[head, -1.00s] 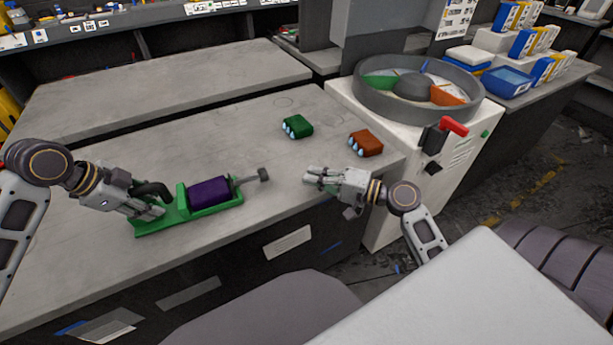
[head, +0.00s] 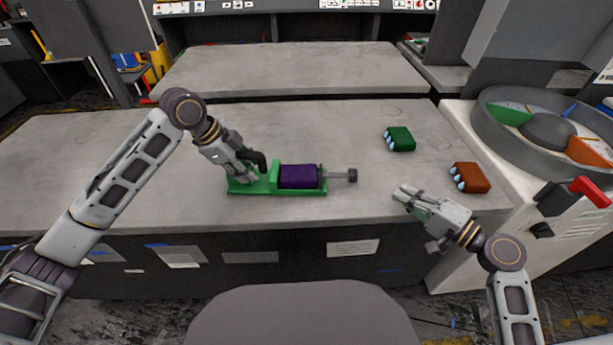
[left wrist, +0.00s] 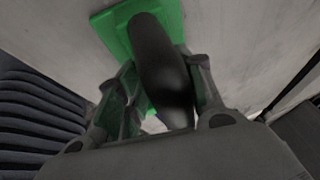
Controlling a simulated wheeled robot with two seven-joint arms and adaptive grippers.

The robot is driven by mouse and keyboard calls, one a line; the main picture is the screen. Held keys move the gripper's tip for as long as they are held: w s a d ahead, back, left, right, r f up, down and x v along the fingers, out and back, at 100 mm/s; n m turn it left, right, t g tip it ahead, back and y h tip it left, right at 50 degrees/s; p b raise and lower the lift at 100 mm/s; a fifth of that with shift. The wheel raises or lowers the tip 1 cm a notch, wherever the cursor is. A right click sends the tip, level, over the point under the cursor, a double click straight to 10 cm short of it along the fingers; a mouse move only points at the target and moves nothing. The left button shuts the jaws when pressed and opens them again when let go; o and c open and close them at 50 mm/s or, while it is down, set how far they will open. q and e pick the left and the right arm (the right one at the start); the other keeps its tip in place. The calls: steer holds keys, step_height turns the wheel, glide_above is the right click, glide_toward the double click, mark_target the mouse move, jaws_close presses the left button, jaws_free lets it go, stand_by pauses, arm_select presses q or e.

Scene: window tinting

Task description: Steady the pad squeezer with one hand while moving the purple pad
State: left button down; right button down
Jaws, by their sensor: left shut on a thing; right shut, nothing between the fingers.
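The pad squeezer (head: 262,186) is a green frame lying on the grey bench near its front edge, with a black curved handle at its left end. The purple pad (head: 298,176) sits in the frame, with a grey plunger (head: 340,175) sticking out to the right. My left gripper (head: 247,176) is shut on the black handle (left wrist: 160,62), which shows between the fingers in the left wrist view with the green base (left wrist: 112,28) behind it. My right gripper (head: 400,193) is shut and empty, right of the plunger and apart from it, over the bench's front edge.
A green block with light-blue knobs (head: 400,138) and an orange-brown one (head: 470,177) sit on the bench at right. A white machine with a round divided tray (head: 490,110) and red lever (head: 591,191) stands further right. The bench (head: 90,170) is clear at left.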

mark_target(236, 157)
arm_select(q)
steer(key=shift+f, duration=0.15)
steer(key=c, duration=0.9)
jaws_free()
steer(key=shift+o, duration=0.4)
steer(key=o, duration=0.5)
steer(key=shift+c, duration=0.2)
steer(key=shift+a+r, duration=0.15)
steer(key=shift+r, duration=0.25)
steer(key=shift+v, duration=2.65)
steer(key=shift+r, duration=0.2)
